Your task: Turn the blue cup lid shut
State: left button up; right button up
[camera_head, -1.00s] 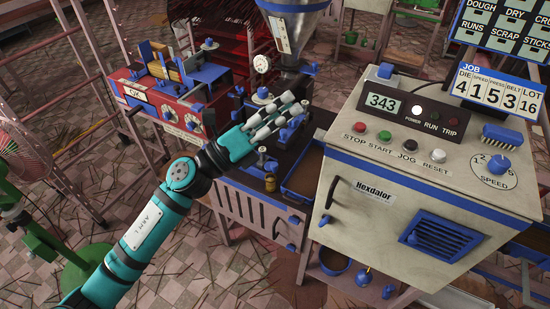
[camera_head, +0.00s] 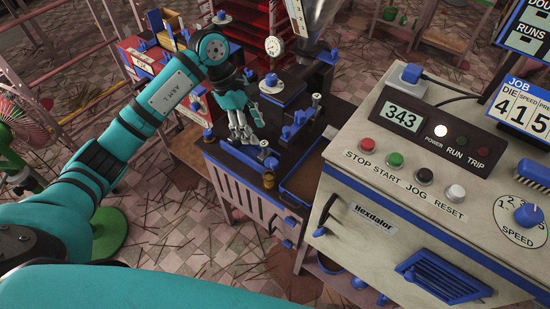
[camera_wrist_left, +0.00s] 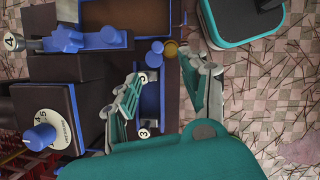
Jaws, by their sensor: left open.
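A small cup with a blue lid (camera_head: 271,163) on a brass body (camera_head: 269,180) stands at the front edge of the dark extruder bench. In the left wrist view I see what looks like the blue lid (camera_wrist_left: 157,47) beside the brass part (camera_wrist_left: 171,48), just beyond my fingertips. My left gripper (camera_head: 241,132) is open and empty, pointing down over the bench, left of and behind the cup. In the left wrist view its fingers (camera_wrist_left: 164,70) are spread, with a blue fitting showing between them. I cannot tell how far the lid is turned. My right gripper is not in view.
A control cabinet (camera_head: 375,222) with buttons stands to the right. Blue-handled fittings (camera_head: 297,125) and a dial gauge (camera_head: 274,45) crowd the bench behind the cup. A brown-bottomed tray (camera_head: 303,178) lies right of the cup. A hopper (camera_head: 312,17) rises at the back.

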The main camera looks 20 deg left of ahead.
aim_at(274, 162)
pick_arm(q)
jog(key=p+x, duration=0.1)
jog(key=x, duration=0.6)
jog(key=p+x, duration=0.1)
jog(key=x, duration=0.5)
jog(key=shift+w+d+f, duration=0.2)
jog(key=shift+d+f, duration=0.1)
jog(key=shift+f, duration=0.05)
jog(key=shift+c, duration=0.2)
grip_shut()
